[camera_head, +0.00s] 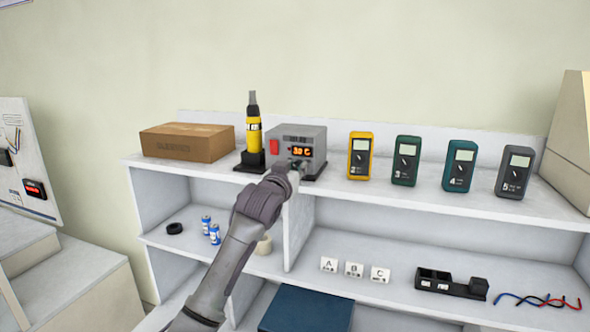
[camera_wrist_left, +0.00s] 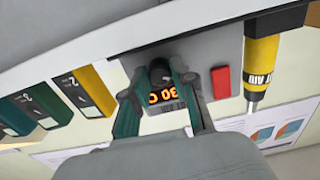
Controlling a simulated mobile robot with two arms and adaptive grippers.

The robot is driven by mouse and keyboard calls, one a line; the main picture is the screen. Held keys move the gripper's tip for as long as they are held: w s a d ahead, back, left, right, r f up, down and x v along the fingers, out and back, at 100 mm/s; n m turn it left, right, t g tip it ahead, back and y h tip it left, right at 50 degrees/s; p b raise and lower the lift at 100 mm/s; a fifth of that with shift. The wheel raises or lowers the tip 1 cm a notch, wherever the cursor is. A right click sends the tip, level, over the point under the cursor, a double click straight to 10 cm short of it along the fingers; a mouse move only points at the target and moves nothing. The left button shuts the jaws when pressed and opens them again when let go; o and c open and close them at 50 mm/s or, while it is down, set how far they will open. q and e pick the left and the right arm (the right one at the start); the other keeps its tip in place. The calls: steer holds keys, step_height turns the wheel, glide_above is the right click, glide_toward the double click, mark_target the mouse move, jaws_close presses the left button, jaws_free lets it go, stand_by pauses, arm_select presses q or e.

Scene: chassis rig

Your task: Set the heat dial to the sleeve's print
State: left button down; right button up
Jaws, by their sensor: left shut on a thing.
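The grey heat station (camera_head: 312,135) stands on the top shelf. It has a red switch (camera_head: 274,146) and an orange display (camera_head: 302,152) that seems to read 30 with a C; the digits are small. My left gripper (camera_head: 293,168) is at its front, just below the display. In the left wrist view, which looks upside down, my left gripper (camera_wrist_left: 160,80) has its fingers either side of the dark round dial (camera_wrist_left: 160,68) and is shut on it. The dial's pointer and marks are hidden. No sleeve print can be made out. My right gripper is not in view.
A yellow hot-air tool (camera_head: 253,135) stands in its holder left of the station, beside a cardboard box (camera_head: 187,142). Several meters, including a yellow one (camera_head: 360,156), stand to the right. Blue cans (camera_head: 214,234) and lettered blocks (camera_head: 354,269) sit on the lower shelf.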

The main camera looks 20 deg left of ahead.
arm_select(q)
steer(key=m, duration=0.5)
steer(key=shift+m, duration=1.5)
steer(key=c, duration=0.9)
jaws_free()
steer(key=shift+c, duration=0.2)
steer(key=shift+s, duration=0.1)
